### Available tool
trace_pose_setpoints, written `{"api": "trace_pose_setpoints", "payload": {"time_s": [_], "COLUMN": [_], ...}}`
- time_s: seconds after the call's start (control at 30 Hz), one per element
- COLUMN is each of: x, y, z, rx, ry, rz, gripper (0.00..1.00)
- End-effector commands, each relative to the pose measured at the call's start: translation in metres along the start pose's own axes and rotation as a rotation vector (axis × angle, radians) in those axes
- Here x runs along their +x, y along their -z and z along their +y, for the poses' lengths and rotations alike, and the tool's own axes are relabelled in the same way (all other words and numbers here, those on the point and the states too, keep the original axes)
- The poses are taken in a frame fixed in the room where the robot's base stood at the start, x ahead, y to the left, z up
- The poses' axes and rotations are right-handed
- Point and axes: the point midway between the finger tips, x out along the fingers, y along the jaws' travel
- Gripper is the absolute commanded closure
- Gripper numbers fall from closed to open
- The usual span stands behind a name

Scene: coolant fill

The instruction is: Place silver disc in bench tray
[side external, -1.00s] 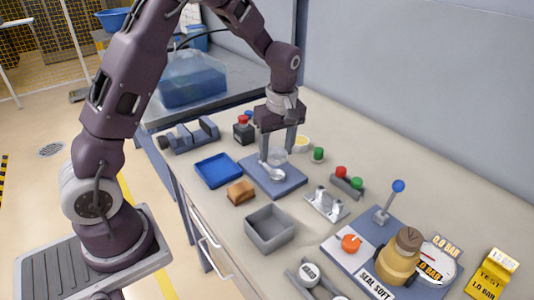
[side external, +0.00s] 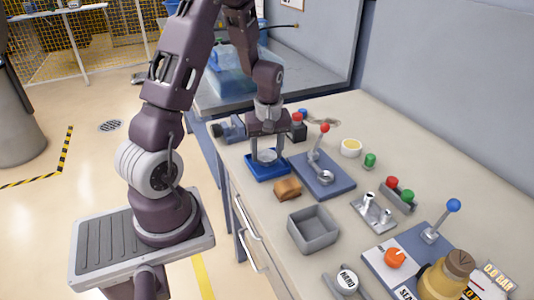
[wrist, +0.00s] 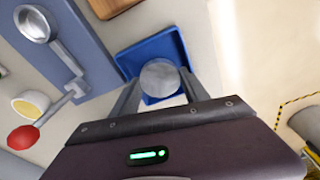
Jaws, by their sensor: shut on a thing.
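The silver disc (side external: 267,156) is a round, flat, pale metal piece held between the fingers of my gripper (side external: 267,153). In the wrist view the disc (wrist: 160,76) sits between the two finger ends (wrist: 160,82), with its flat face toward the camera. The shallow blue tray (side external: 259,175) is directly below my gripper on the bench. The tray (wrist: 136,53) also shows behind the disc in the wrist view. The disc appears over the tray; the height of the gap is hard to tell.
A blue-grey plate (side external: 335,184) with a metal cup and red-knobbed lever (side external: 318,144) stands right of the tray. A brown block (side external: 288,189) is close in front, then a grey open bin (side external: 313,231). A dark clamp-like fixture (side external: 230,130) is behind.

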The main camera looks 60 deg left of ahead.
Motion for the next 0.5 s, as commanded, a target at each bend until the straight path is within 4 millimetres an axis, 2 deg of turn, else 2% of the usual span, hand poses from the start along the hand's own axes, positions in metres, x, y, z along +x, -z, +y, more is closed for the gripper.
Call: {"api": "trace_pose_setpoints", "payload": {"time_s": [0.37,0.4,0.5], "x": [0.0072,0.0071,0.0069], "y": [-0.0011,-0.0011,-0.0010], "z": [0.0002,0.0002,0.0003], "rx": [-0.001,-0.001,-0.001], "ry": [0.000,-0.001,-0.001], "rz": [0.000,0.000,0.000], "gripper": [0.73,0.41,0.25]}}
